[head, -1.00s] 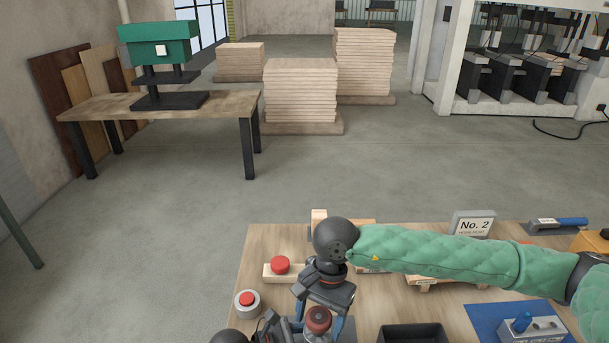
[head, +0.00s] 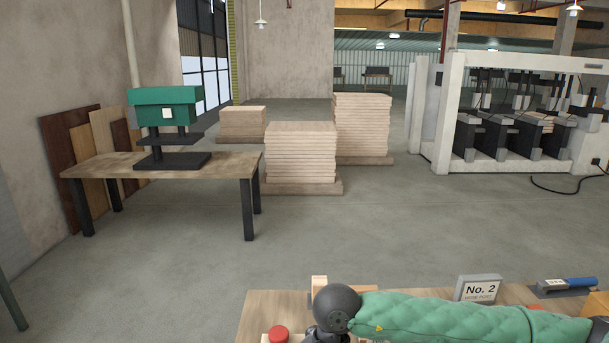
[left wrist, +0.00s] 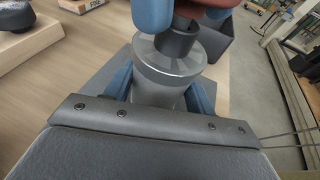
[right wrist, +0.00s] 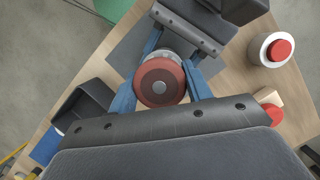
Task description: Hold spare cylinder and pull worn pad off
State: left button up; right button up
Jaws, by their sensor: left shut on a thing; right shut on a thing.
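The spare cylinder (left wrist: 160,70) is silver-grey and upright in the left wrist view. My left gripper (left wrist: 160,92) is shut around its body with blue fingers on both sides. A dark stem (left wrist: 178,42) rises from its top. The worn pad (right wrist: 160,82) is a dark red disc with a grey centre in the right wrist view. My right gripper (right wrist: 160,88) is shut on it from both sides. The pad is above the cylinder, whose silver rim shows behind it. I cannot tell whether pad and stem still touch. The head view cuts off both grippers.
A red pad (right wrist: 270,113) sits on a wooden block, beside a red button (right wrist: 280,50) on a white base. A black bin (right wrist: 78,112) is on the other side. In the head view, a "No. 2" sign (head: 479,289) stands on the table behind my right arm.

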jog(key=shift+r, duration=0.75)
jog(key=shift+r, duration=2.7)
pick_arm(q)
jog(key=o, duration=1.6)
jog(key=shift+a, duration=0.15)
